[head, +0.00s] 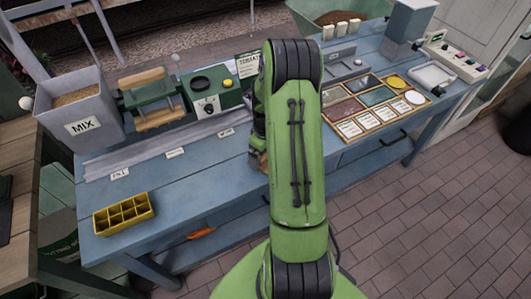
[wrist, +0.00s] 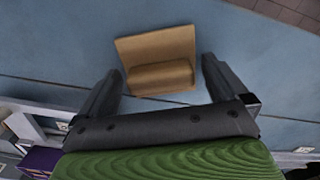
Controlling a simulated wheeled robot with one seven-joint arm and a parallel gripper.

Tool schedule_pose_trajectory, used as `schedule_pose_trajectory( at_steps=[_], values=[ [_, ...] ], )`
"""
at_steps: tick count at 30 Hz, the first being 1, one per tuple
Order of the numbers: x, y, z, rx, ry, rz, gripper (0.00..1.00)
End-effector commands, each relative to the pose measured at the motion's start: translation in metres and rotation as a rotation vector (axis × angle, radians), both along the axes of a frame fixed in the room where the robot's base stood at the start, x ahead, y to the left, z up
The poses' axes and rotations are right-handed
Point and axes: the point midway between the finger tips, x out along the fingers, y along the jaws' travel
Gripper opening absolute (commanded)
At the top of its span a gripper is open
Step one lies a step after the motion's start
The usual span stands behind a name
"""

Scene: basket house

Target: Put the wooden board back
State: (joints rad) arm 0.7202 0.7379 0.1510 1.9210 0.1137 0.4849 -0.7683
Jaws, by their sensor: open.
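The wooden board (wrist: 150,48) is a light brown flat piece with a thick raised bar along one side. In the wrist view it lies on the blue bench top. My gripper (wrist: 160,68) is open around the raised bar, one finger on each side with gaps showing. I cannot tell how far the fingertips are above the bench. In the head view only a small brown edge of the board (head: 257,161) shows beside my green arm, which hides the rest and most of the gripper. A green press (head: 150,108) with wooden pieces stands on the bench at left.
On the blue bench (head: 185,190) are a grey MIX bin (head: 82,115), a green box with dials (head: 208,95), a yellow compartment tray (head: 124,213) and a framed panel of cards (head: 375,110). The bench front left of my arm is mostly clear.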

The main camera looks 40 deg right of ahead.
Motion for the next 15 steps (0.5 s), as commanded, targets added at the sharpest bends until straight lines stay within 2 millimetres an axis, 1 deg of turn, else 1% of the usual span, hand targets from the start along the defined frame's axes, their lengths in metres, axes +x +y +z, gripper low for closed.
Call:
schedule_pose_trajectory(
  at_steps=[9, 12, 15],
  values=[
    [0.001, -0.001, 0.084, -0.005, -0.005, -0.001, 1.0],
    [0.001, 0.0, 0.105, -0.003, -0.004, 0.0, 1.0],
    [0.0, 0.0, 0.117, -0.002, -0.002, 0.0, 1.0]
  ],
)
